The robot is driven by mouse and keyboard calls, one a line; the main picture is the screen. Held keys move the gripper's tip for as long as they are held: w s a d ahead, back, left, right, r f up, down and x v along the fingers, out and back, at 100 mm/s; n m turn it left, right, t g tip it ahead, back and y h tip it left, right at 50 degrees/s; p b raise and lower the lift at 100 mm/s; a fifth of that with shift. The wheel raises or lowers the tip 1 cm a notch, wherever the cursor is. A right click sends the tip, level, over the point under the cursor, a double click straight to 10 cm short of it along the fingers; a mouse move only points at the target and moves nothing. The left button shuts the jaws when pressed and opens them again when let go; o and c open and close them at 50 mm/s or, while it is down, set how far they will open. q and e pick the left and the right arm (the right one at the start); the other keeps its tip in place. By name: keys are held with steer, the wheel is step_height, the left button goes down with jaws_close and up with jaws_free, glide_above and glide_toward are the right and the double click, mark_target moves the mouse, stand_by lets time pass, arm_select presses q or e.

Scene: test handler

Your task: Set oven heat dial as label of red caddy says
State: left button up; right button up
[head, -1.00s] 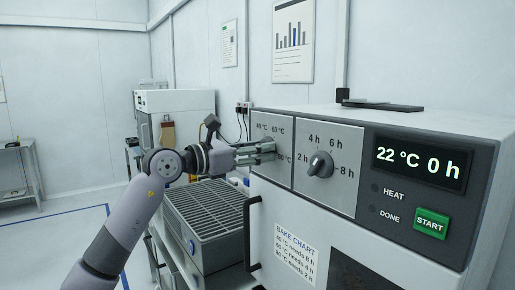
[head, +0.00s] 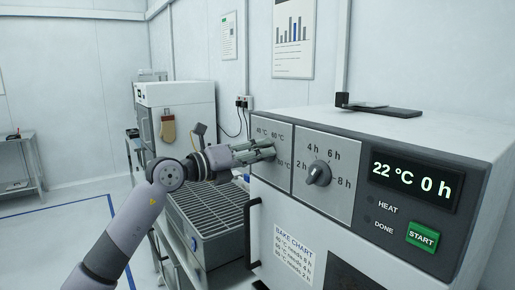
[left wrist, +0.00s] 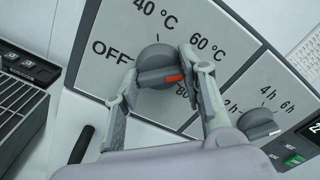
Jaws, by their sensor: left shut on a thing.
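My left gripper (head: 268,151) is at the oven's heat dial, and its fingers cover most of the dial in the head view. In the left wrist view the fingers (left wrist: 163,85) are closed around the grey heat dial (left wrist: 155,58). Its red pointer mark points right, between the 60 °C and 80 °C labels; the 80 °C label is partly hidden by a finger. The labels OFF and 40 °C also show. The oven display (head: 411,183) reads 22 °C 0 h. No red caddy is in view. My right gripper is not in view.
The time dial (head: 318,173) sits right of the heat dial, and a green START button (head: 422,237) is below the display. A bake chart (head: 293,255) is on the oven front. A grille-topped unit (head: 210,210) stands left of the oven, under my arm.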

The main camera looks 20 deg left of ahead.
arm_select(q)
steer(key=shift+n+p, duration=0.6)
steer(key=shift+n, duration=0.3)
steer(key=o, duration=1.2)
steer(key=shift+c, duration=0.2)
steer(key=v, duration=1.2)
